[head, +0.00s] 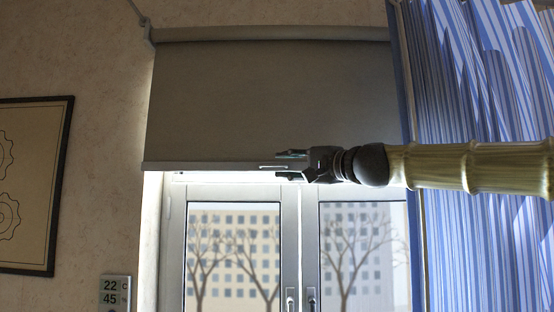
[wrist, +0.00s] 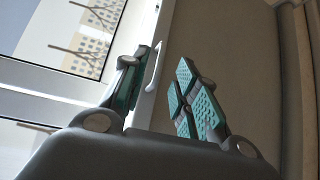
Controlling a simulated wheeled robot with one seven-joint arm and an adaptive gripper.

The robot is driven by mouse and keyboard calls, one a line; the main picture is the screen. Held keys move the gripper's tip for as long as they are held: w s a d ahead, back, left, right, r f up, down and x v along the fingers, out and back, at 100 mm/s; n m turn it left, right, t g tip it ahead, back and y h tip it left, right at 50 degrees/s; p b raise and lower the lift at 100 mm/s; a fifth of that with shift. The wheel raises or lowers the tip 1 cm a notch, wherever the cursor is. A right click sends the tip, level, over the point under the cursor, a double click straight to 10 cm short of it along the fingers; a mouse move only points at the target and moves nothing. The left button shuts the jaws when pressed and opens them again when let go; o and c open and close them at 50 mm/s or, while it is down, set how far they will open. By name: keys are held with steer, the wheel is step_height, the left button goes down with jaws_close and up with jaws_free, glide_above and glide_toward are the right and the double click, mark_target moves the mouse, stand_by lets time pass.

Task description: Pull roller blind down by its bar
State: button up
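The roller blind (head: 260,95) is a grey-brown sheet hanging over the upper part of the window in the head view. Its pale bottom bar (head: 205,166) runs level across the lower edge and has a small light handle (head: 272,167). My gripper (head: 288,165) reaches in from the right at the bar, with one finger above it and one below. In the wrist view, the teal-padded fingers (wrist: 162,82) are spread apart. The bar and handle (wrist: 153,68) show between them, with a gap to the right finger. Contact with the left finger is unclear.
A blue striped curtain (head: 480,130) hangs at the right, behind my arm. A framed picture (head: 35,185) and a small display panel (head: 115,292) are on the left wall. The window (head: 240,250) below the bar looks clear.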

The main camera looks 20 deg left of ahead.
mark_target(276, 165)
steer(key=shift+p+x, duration=0.85)
steer(key=shift+x, duration=1.4)
steer(key=shift+f, duration=0.1)
steer(key=shift+c, duration=0.5)
jaws_close()
